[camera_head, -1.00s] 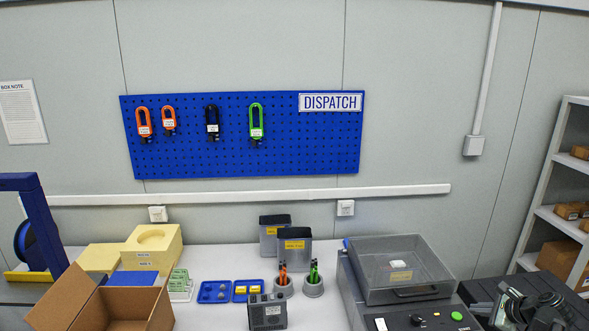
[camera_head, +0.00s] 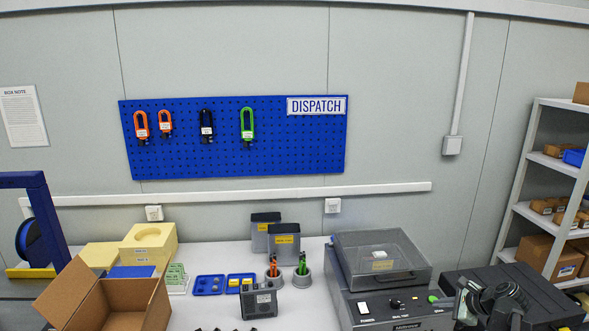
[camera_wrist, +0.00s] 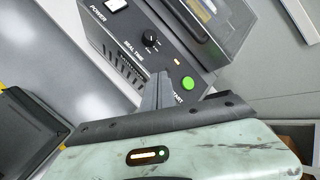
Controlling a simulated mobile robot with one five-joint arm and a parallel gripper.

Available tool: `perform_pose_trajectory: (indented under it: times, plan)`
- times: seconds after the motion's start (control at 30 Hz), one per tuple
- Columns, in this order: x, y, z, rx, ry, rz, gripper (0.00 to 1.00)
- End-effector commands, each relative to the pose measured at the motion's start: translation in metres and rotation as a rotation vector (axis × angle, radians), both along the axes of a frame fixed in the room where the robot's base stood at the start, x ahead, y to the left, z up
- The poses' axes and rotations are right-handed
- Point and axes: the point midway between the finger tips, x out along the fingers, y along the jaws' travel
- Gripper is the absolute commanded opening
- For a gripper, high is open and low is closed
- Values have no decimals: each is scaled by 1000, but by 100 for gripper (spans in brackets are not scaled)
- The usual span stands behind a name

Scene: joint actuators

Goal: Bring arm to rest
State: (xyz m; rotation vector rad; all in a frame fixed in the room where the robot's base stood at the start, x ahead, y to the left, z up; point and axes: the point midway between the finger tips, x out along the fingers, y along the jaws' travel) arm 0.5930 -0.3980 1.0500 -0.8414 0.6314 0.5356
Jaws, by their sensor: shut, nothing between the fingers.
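My gripper (camera_wrist: 157,92) is shut and empty in the wrist view. Its dark fingers stand in front of the sealer's control panel (camera_wrist: 130,52); I cannot tell how far apart they are from it. The pale body of my gripper with a lit strip fills the bottom of that view. In the head view, dark parts of my arm (camera_head: 488,300) show at the lower right, in front of a black case and right of the grey sealer (camera_head: 345,285). The fingertips are not clear there.
An open cardboard box (camera_head: 105,305) stands at the bench's left end, by yellow foam blocks (camera_head: 150,240). Blue trays (camera_head: 209,285), pen cups and a small grey device (camera_head: 258,304) stand mid-bench. Shelves (camera_head: 535,210) stand at right. A blue pegboard (camera_head: 235,165) hangs behind.

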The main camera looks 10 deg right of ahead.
Motion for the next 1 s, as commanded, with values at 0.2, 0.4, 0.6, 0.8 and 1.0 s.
perform_pose_trajectory:
  times: [0.2, 0.4, 0.6, 0.8, 1.0]
  plan:
    - [46, 79, -1, -6, 6, 136, 0]
    - [81, 204, -13, -66, 59, 366, 0]
    - [74, 352, -38, -286, 133, 790, 0]
    - [34, 435, -59, -567, 183, 1246, 0]
    - [-8, 419, -71, -836, 263, 1682, 0]
